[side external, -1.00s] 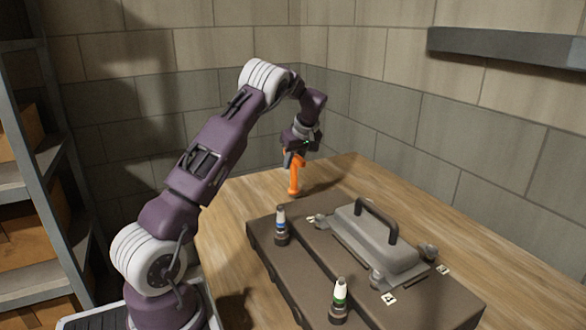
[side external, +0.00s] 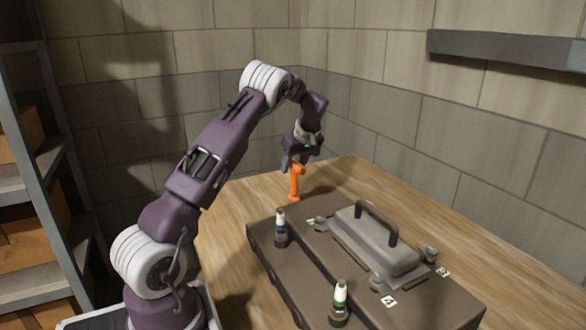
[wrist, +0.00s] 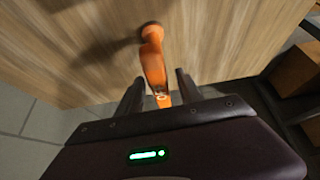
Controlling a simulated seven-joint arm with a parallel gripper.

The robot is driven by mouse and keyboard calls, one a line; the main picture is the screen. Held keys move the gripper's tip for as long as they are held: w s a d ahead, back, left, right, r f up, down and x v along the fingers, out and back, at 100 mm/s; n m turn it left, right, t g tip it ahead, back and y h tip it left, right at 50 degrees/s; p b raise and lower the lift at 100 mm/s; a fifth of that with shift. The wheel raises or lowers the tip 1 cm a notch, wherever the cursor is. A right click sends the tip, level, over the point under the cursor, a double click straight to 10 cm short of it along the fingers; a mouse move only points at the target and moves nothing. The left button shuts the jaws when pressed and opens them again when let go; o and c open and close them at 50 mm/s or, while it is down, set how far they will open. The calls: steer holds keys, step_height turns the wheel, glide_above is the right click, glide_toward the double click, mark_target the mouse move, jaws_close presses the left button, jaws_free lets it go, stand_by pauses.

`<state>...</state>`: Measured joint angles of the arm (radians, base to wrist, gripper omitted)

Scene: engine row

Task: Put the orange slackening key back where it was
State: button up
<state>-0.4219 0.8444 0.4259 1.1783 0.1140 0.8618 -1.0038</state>
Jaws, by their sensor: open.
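The orange slackening key (side external: 296,184) stands roughly upright on the wooden bench, just behind the far left end of the brown engine block (side external: 300,268). In the wrist view the key (wrist: 153,66) has its round foot on the wood, with its shadow meeting it. My gripper (side external: 295,161) is above the key, pointing down. In the wrist view my gripper (wrist: 159,87) is open, with one finger on each side of the key's upper end and a gap visible beside it.
A bottle with a blue band (side external: 281,228) and one with a green band (side external: 339,302) stand on the block's near edge. A grey cover with a dark handle (side external: 376,222) sits on top. The bench (side external: 345,177) is clear behind the block.

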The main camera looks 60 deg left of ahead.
steer(key=v, duration=1.1)
steer(key=shift+d, duration=0.1)
steer(key=s+d+r+m+t+h, duration=0.25)
steer(key=s+d+m, duration=0.2)
steer(key=d, duration=0.45)
steer(key=s+d+r+m+t+h, duration=0.1)
steer(key=s+d+r+m, duration=0.3)
steer(key=d, duration=0.6)
steer(key=s+d+r+m+t+h, duration=0.1)
steer(key=s+d+r+m, duration=0.15)
steer(key=s+d, duration=0.5)
steer(key=s+d+f+m+t+h, duration=0.1)
steer(key=s+d+f+m, duration=0.5)
steer(key=s+d, duration=0.3)
steer(key=s+m, duration=0.1)
steer(key=s, duration=0.2)
steer(key=shift+d, duration=0.4)
